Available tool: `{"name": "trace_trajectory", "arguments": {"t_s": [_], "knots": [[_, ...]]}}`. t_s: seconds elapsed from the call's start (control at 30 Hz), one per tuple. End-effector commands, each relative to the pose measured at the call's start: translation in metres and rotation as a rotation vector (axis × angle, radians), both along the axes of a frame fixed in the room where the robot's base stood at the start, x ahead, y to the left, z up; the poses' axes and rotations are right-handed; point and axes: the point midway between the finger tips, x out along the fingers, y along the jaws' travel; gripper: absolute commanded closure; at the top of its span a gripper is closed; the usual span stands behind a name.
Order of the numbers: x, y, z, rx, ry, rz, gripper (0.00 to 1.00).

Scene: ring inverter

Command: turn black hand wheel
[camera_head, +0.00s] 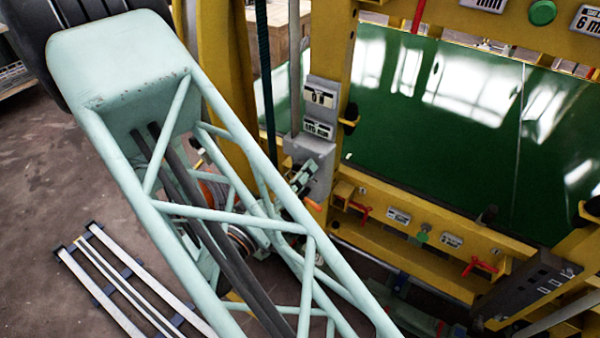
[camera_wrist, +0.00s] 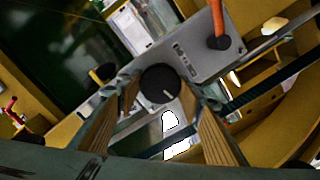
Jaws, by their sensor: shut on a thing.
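In the wrist view, the black hand wheel (camera_wrist: 158,82) is a round black knob with a short white mark on its face. It sits on a grey plate. My gripper (camera_wrist: 161,97) has its wooden-looking ribbed fingers on either side of the wheel and is shut on it. In the head view, my gripper (camera_head: 306,176) is at the lower part of a grey box with number displays. I cannot make out the gripped wheel there.
An orange-handled lever (camera_wrist: 216,17) rises from the same plate near the wheel. In the head view, a yellow frame (camera_head: 420,255) with red handles (camera_head: 480,264) surrounds a large green panel (camera_head: 440,120). Metal rails (camera_head: 120,290) lie on the floor at left.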

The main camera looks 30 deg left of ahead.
Motion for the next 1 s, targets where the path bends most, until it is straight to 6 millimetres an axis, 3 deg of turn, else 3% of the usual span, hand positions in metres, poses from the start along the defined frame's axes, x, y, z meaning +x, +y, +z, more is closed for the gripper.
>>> {"name": "trace_trajectory", "arguments": {"t_s": [0.37, 1.0], "knots": [[-0.0001, 0.0000, -0.0019, -0.127, -0.003, 0.000, 0.76], [-0.0001, 0.0003, -0.0019, -0.566, -0.014, 0.000, 0.76]]}}
